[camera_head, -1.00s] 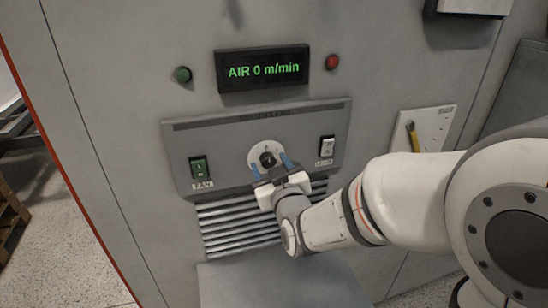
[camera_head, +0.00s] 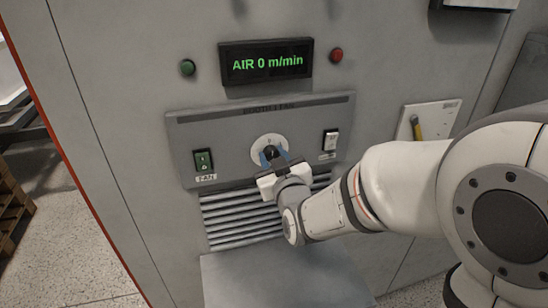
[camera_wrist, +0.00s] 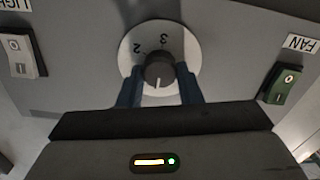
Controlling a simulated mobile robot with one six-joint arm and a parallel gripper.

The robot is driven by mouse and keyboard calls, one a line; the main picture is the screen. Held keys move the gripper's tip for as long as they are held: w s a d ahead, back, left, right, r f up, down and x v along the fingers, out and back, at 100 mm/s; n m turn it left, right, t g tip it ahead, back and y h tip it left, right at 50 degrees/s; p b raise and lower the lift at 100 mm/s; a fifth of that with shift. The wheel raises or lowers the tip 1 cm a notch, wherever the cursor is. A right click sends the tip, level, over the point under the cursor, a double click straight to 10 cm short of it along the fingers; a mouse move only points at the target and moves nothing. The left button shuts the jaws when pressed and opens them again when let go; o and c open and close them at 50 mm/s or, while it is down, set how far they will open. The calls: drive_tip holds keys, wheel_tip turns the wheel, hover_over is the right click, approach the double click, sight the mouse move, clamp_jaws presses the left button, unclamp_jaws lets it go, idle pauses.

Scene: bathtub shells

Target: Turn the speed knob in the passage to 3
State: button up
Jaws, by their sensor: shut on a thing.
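The speed knob (camera_head: 270,152) is a dark round knob on a white dial plate (camera_head: 257,147), centred on the grey control panel. My gripper (camera_head: 273,160) is at the knob, its blue fingers on either side of it. In the wrist view, which is upside down, the fingers (camera_wrist: 159,82) are shut on the knob (camera_wrist: 158,68). Its white pointer line points down in that view, away from the figures 2 and 3 at the top of the dial (camera_wrist: 180,45). Other marks on the dial are hidden or too small to read.
The display (camera_head: 266,62) above reads AIR 0 m/min. The green FAN switch (camera_head: 203,160) is left of the knob, a white switch (camera_head: 330,140) right. A green button (camera_head: 188,67) and a red one (camera_head: 336,55) flank the display. A louvred vent (camera_head: 240,218) is below.

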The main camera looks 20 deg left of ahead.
drive_tip(key=shift+f+b, duration=0.1)
drive_tip(key=shift+b, duration=0.4)
drive_tip(key=m+b, duration=1)
drive_tip(key=b, duration=0.4)
drive_tip(key=m+b, duration=1.1)
drive_tip(key=b, duration=0.3)
drive_tip(key=shift+w+d+f+m+b, duration=0.1)
drive_tip(key=shift+d+f+m+b, duration=0.1)
drive_tip(key=shift+m+b, duration=0.1)
drive_tip(key=shift+a+m+b, duration=0.15)
drive_tip(key=shift+m+b, duration=1.5)
drive_tip(key=shift+m, duration=5.45)
